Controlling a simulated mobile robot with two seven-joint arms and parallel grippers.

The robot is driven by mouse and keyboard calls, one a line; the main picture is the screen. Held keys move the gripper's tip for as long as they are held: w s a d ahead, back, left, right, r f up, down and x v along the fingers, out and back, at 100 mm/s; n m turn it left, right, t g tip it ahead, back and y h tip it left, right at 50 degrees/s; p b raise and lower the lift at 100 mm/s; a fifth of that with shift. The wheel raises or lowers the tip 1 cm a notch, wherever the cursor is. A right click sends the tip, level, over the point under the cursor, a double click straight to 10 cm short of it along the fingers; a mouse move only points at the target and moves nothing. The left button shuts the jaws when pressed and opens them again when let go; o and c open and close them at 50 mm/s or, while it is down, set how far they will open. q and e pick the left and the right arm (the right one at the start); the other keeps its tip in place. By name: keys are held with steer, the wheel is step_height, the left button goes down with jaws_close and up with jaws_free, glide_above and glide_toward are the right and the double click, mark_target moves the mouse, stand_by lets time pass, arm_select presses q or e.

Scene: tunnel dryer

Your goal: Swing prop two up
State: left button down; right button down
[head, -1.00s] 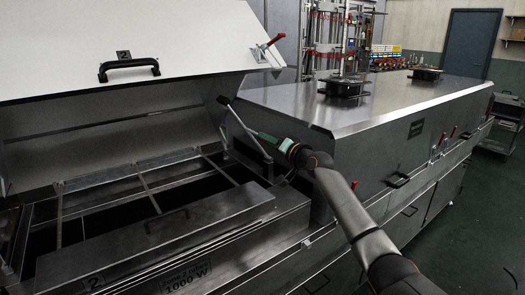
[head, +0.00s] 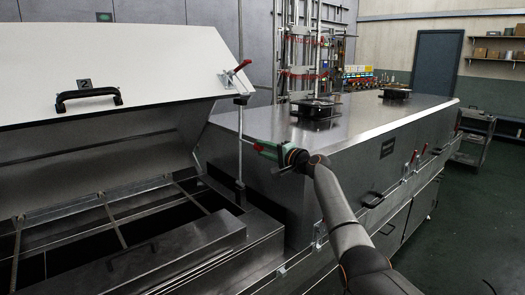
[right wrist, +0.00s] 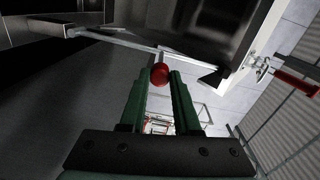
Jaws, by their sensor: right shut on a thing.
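Prop two (head: 240,165) is a thin metal rod at the right end of the open section, standing nearly upright in the head view. Its dark tip is near the right edge of the raised white lid (head: 150,70); I cannot tell whether they touch. My right gripper (head: 257,147) comes from the right and is shut on the prop's red knob. In the right wrist view the red knob (right wrist: 160,73) sits at the green fingertips, and the prop's rod (right wrist: 125,44) runs across just beyond. My left gripper is not in view.
The lid carries a black handle (head: 88,97) and a red-handled clamp (head: 237,70). Below it is the open dryer section with cross bars (head: 113,220). The closed steel housing (head: 350,135) stands right of the prop. Open floor (head: 470,220) lies at the right.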

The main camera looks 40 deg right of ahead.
steer(key=shift+d+r, duration=0.15)
steer(key=shift+r, duration=0.05)
steer(key=c, duration=1.1)
jaws_free()
steer(key=o, duration=0.5)
steer(key=shift+f, duration=0.15)
steer(key=shift+s+d, duration=0.1)
steer(key=shift+s, duration=0.8)
steer(key=s, duration=0.3)
steer(key=s+b, duration=0.1)
steer(key=s, duration=0.6)
steer(key=shift+s+d+r, duration=0.25)
steer(key=shift+s+d, duration=0.05)
steer(key=shift+d, duration=0.05)
